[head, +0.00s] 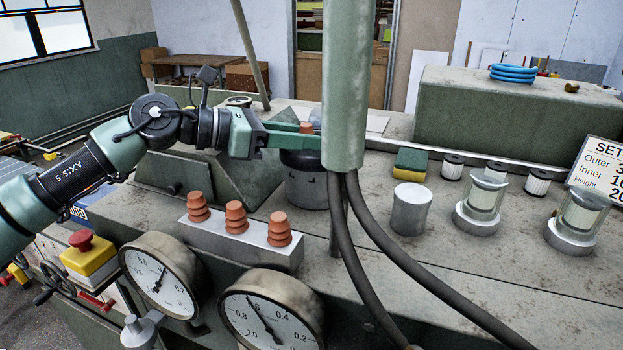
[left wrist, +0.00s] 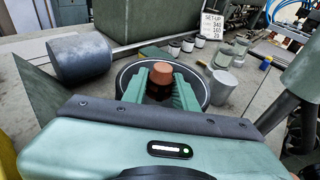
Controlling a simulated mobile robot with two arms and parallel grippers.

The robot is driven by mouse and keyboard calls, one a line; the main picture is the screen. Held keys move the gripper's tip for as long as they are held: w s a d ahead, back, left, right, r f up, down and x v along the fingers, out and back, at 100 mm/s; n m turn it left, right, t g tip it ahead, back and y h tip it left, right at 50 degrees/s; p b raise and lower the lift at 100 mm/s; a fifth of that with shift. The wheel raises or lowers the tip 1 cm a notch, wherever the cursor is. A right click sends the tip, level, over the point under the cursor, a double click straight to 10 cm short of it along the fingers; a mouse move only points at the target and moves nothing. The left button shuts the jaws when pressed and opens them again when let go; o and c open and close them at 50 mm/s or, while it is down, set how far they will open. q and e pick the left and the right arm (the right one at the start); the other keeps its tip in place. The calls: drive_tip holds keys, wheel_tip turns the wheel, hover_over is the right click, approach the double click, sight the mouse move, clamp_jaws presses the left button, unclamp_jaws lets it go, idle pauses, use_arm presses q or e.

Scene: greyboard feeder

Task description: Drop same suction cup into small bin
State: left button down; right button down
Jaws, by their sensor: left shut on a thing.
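My left gripper (head: 300,138) is shut on an orange-brown ribbed suction cup (head: 307,127). In the left wrist view the cup (left wrist: 159,84) sits between the green fingers, above the round mouth of the small bin (left wrist: 207,88). In the head view the small bin (head: 305,188) is a dark round pot on the machine top, directly below the fingers. The green post partly hides the bin and fingertips. Three more suction cups (head: 235,217) stand on a metal block (head: 215,240) in front. My right gripper is not in view.
A green vertical post (head: 346,80) with thick dark hoses (head: 400,270) stands just right of the bin. A metal cylinder (head: 410,209), a green-and-yellow sponge (head: 410,163) and glass-bodied fittings (head: 480,204) are farther right. Two gauges (head: 272,312) are at the front.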

use_arm(q)
drive_tip(key=c, duration=1)
unclamp_jaws()
drive_tip(key=shift+c, duration=0.2)
drive_tip(key=shift+r, duration=0.3)
wheel_tip(320, 180, up, 20)
drive_tip(key=b, duration=0.1)
drive_tip(key=shift+f+b, duration=0.25)
drive_tip(key=shift+b, duration=0.15)
drive_tip(key=shift+f, duration=0.1)
